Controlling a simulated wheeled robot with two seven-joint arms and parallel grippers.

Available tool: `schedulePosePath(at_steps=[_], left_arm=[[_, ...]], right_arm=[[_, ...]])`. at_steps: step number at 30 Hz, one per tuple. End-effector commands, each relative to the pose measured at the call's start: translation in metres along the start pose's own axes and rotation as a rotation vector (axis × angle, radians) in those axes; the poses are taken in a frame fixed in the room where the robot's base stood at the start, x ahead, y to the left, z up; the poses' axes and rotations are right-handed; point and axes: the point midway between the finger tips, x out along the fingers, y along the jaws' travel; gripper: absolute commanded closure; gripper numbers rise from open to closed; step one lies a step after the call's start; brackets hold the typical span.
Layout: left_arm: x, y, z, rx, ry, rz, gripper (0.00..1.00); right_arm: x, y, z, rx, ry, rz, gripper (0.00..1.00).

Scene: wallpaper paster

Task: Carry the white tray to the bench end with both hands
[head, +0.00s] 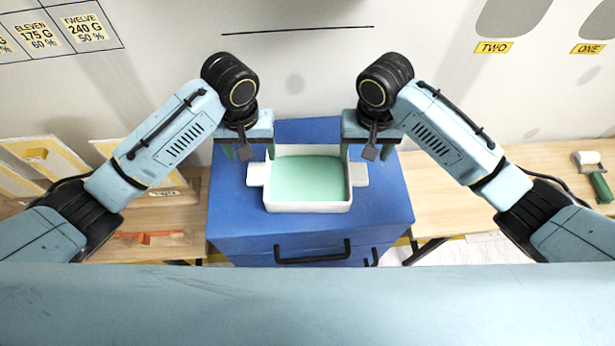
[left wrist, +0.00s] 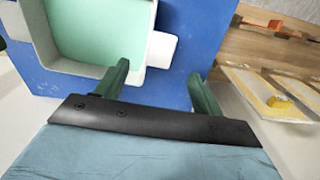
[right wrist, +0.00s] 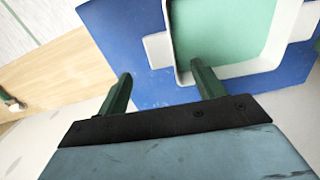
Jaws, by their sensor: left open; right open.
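The white tray (head: 308,207) sits on top of a blue cabinet (head: 230,222), with pale green content inside and a white handle tab on each side. My left gripper (head: 257,153) is open and empty near the tray's left tab; the left wrist view shows that tab (left wrist: 162,50) beyond the open fingers (left wrist: 158,85). My right gripper (head: 365,152) is open and empty near the tray's right tab; the right wrist view shows that tab (right wrist: 157,50) beyond the open fingers (right wrist: 165,88). Neither gripper holds the tray.
Framed panels (head: 35,155) and an orange tool (head: 150,236) lie on the left. A green-handled roller (head: 588,175) lies far right. The wall stands close behind.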

Motion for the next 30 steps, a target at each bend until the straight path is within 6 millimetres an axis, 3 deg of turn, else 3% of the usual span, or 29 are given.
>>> schedulePosePath(at_steps=[6,12,25,30], left_arm=[[0.043,0.000,0.000,0.000,-0.003,-0.002,0.32],[0.067,0.000,0.000,0.000,-0.002,-0.001,0.32],[0.076,0.000,0.000,0.001,0.000,0.000,0.32],[0.075,0.000,0.000,0.001,0.000,0.000,0.51]], right_arm=[[0.042,0.000,0.001,0.001,-0.003,0.002,0.32],[0.067,0.000,0.000,0.001,0.000,0.001,0.32],[0.075,0.000,-0.001,0.000,0.002,0.000,0.32],[0.075,0.000,-0.001,0.000,0.002,0.000,0.51]])
